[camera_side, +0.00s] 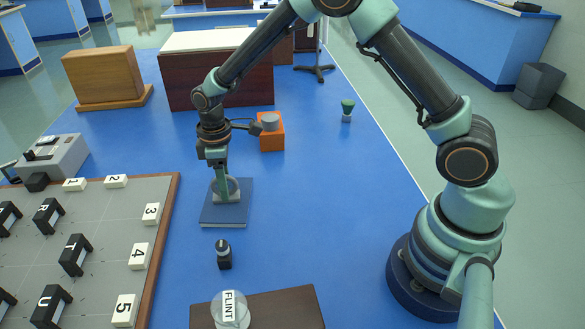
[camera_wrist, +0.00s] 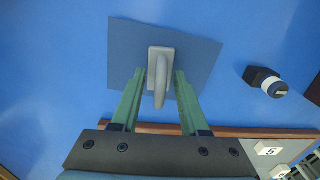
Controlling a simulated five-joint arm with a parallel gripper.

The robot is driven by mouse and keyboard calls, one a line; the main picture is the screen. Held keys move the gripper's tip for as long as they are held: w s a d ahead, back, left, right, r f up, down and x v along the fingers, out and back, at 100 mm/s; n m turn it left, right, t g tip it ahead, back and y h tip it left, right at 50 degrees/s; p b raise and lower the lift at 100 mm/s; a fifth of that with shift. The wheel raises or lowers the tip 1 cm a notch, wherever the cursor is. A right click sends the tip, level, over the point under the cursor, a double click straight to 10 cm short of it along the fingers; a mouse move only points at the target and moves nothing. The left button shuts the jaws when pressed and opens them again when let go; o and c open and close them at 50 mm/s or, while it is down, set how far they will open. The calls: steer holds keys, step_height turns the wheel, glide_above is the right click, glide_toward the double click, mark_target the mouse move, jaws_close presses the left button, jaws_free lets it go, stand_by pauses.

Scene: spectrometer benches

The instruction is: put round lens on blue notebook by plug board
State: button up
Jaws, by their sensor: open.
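The round lens (camera_side: 232,184) stands upright in a small grey base on the blue notebook (camera_side: 210,218), beside the plug board (camera_side: 110,246). In the wrist view the lens (camera_wrist: 160,80) shows edge-on from above, its base (camera_wrist: 168,51) on the notebook (camera_wrist: 128,38). My gripper (camera_side: 223,194) is down at the lens in the side view and partly hides it. In the wrist view my gripper (camera_wrist: 160,76) is open, with one green finger on each side of the lens and a small gap at each side.
A small dark bottle (camera_side: 223,255) stands in front of the notebook. A disc labelled FLINT (camera_side: 229,312) stands at a brown board (camera_side: 280,308). An orange block (camera_side: 271,138) and a green-topped jar (camera_side: 347,111) are behind. Blue table right of the notebook is clear.

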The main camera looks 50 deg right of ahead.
steer(key=shift+r, duration=0.1)
step_height(320, 180, up, 12)
steer(key=shift+r, duration=0.1)
steer(key=s+d+r+m+t, duration=0.3)
steer(key=s+d+r+m, duration=0.15)
steer(key=s+r, duration=0.35)
steer(key=s+d+r+m+t, duration=0.1)
steer(key=s+d+m, duration=0.3)
steer(key=s, duration=0.5)
steer(key=shift+d+t, duration=0.5)
steer(key=shift+t, duration=0.3)
steer(key=shift+r+m, duration=0.1)
steer(key=shift+m, duration=0.15)
